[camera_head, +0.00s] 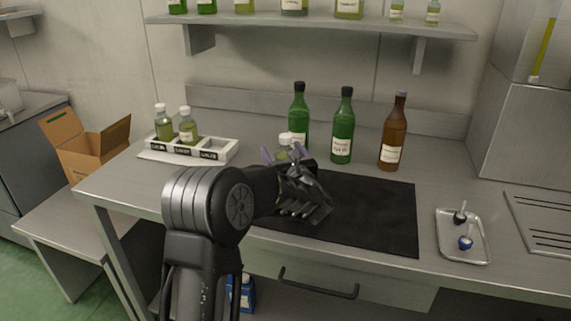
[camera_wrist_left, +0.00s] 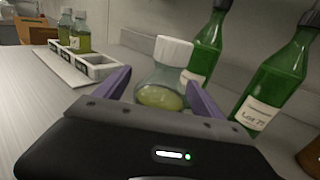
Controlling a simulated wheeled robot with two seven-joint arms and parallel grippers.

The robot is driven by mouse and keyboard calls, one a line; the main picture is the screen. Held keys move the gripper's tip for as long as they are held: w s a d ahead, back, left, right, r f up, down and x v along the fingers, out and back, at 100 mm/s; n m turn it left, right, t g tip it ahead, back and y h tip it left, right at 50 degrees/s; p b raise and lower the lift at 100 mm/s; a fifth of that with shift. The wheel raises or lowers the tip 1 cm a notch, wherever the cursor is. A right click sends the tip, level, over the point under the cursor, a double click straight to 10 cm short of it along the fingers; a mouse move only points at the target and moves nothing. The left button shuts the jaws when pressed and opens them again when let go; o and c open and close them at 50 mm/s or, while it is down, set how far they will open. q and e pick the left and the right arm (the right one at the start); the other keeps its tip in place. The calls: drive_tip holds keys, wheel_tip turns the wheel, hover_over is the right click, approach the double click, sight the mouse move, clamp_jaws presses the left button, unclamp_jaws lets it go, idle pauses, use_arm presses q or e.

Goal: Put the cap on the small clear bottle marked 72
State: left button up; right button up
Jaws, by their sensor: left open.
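A small clear bottle (camera_wrist_left: 160,97) with yellow-green liquid stands upright between the fingers of my left gripper (camera_wrist_left: 157,82). A white cap (camera_wrist_left: 173,50) sits on its neck; whether it is tightened I cannot tell. No label or number shows on it. In the head view the cap (camera_head: 286,138) shows above my left gripper (camera_head: 284,153), which hides most of the bottle. The gripper is open, with one finger on either side of the bottle. My right gripper is not in view.
A white rack (camera_head: 190,156) at the left holds two small capped bottles (camera_head: 164,124). Green bottles (camera_head: 342,130) and a brown bottle (camera_head: 393,135) stand behind the black mat (camera_head: 385,210). A metal tray (camera_head: 447,238) with two small items lies right. A shelf (camera_head: 320,23) hangs above.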

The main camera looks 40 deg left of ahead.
use_arm(q)
drive_tip(key=shift+c, duration=0.5)
clamp_jaws()
idle(0.7)
